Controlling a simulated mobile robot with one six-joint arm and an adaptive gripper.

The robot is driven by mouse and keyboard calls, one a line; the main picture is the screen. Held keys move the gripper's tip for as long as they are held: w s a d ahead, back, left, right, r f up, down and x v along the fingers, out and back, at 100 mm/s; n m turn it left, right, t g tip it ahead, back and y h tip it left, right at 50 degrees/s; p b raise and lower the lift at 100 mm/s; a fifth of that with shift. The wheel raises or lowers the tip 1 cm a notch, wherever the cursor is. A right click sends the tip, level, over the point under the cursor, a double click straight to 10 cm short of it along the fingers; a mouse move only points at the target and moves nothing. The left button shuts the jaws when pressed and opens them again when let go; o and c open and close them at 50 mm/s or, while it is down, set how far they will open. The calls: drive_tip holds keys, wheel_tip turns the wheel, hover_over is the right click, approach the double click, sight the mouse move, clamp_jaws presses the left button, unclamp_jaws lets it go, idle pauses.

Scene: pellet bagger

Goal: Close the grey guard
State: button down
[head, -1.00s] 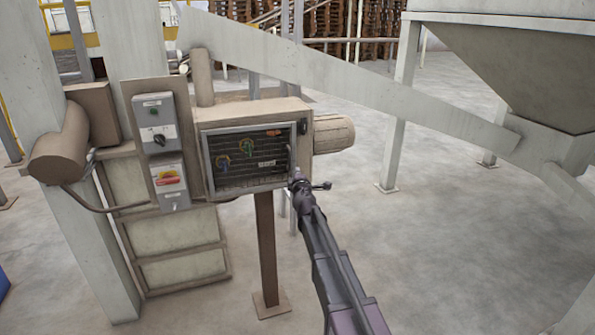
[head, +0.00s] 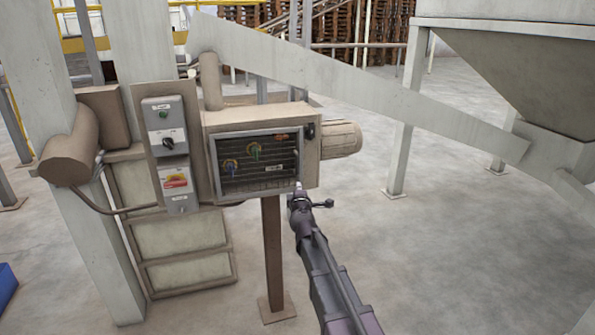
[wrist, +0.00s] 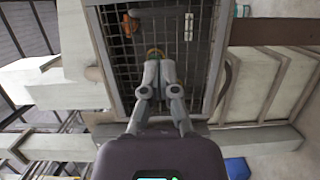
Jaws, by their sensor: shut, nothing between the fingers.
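The grey guard (head: 215,168) is a framed wire mesh over the front of a beige box, and it lies across or very near the opening. I cannot tell whether it sits fully flush. Blue, green and orange parts and a pale label show behind the mesh. My gripper (head: 298,191) is at the guard's lower right corner in the head view, with its fingers together and empty. In the wrist view my gripper (wrist: 158,66) points at the mesh, and the guard's frame (wrist: 108,62) runs along the left. I cannot tell whether the fingertips touch it.
A black fitting (head: 310,131) is on the box's right, beside a round motor (head: 341,139). A sloping chute (head: 370,90) passes above. The floor to the right is open.

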sight(296, 165)
drive_tip(key=shift+w, duration=0.1)
drive_tip(key=w, duration=1.3)
drive_tip(key=shift+w+a+f, duration=0.1)
drive_tip(key=shift+w+a, duration=0.1)
drive_tip(key=shift+w, duration=0.2)
drive_tip(key=w, duration=0.3)
drive_tip(key=shift+a, duration=0.1)
drive_tip(key=shift+w+r, duration=0.2)
idle(0.3)
